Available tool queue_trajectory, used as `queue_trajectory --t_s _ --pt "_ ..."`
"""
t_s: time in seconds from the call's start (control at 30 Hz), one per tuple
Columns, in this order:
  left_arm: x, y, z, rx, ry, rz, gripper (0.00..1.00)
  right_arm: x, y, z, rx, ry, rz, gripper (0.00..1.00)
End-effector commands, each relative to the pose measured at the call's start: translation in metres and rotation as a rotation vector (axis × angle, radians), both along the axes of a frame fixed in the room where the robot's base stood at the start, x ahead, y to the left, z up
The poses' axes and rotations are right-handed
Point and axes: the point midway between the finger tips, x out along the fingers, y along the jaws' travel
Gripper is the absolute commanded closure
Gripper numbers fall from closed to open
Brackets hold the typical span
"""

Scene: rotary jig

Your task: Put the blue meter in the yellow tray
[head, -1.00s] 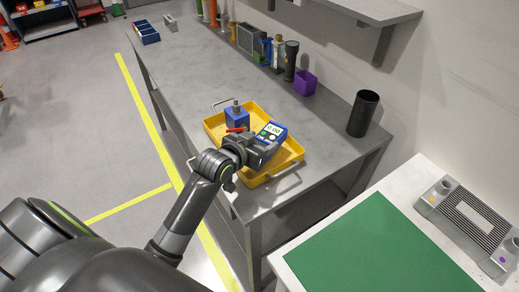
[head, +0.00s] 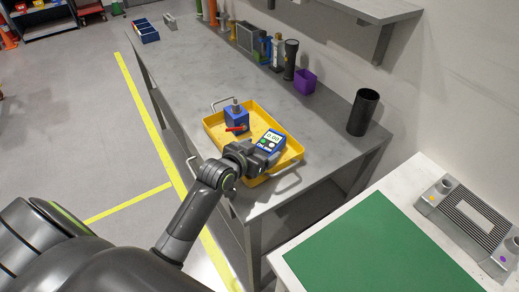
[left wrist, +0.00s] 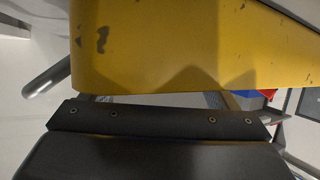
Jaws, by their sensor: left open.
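The blue meter (head: 268,144), with a lit display and buttons, is in the yellow tray (head: 217,138), in its right half in the head view. It looks tilted, and its lower end is hidden by my left gripper (head: 262,158). The gripper is open at the meter's lower end, over the tray's near side. I cannot tell whether its fingers still touch the meter. In the left wrist view a scuffed yellow wall, likely the tray (left wrist: 170,45), fills the top above a dark gripper part. My right gripper is not in view.
A blue block with a red handle (head: 236,121) stands in the tray's left part. A black cylinder (head: 363,112) and a purple bin (head: 305,82) stand on the grey bench (head: 200,70). A green mat (head: 380,250) covers the near-right table.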

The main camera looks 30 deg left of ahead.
Motion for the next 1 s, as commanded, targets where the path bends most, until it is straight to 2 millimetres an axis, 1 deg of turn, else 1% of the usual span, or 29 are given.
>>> queue_trajectory --t_s 0.13,0.27,0.37,0.7,0.83,1.0 --pt "0.000 0.000 0.004 0.000 -0.001 0.000 0.19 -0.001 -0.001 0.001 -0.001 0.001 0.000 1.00" --pt "-0.011 0.002 0.007 0.001 0.000 0.001 0.19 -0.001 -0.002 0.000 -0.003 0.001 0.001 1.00" --pt "-0.025 0.003 0.012 0.002 0.000 0.000 0.19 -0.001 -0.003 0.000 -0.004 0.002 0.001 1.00" --pt "-0.082 0.010 0.036 0.002 0.001 -0.001 0.19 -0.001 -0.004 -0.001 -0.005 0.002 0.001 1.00" --pt "-0.098 0.012 0.043 0.001 0.000 0.000 0.19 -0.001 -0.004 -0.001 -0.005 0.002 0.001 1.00" --pt "-0.108 0.013 0.047 0.001 0.001 -0.001 0.19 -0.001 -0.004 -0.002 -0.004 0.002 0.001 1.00"
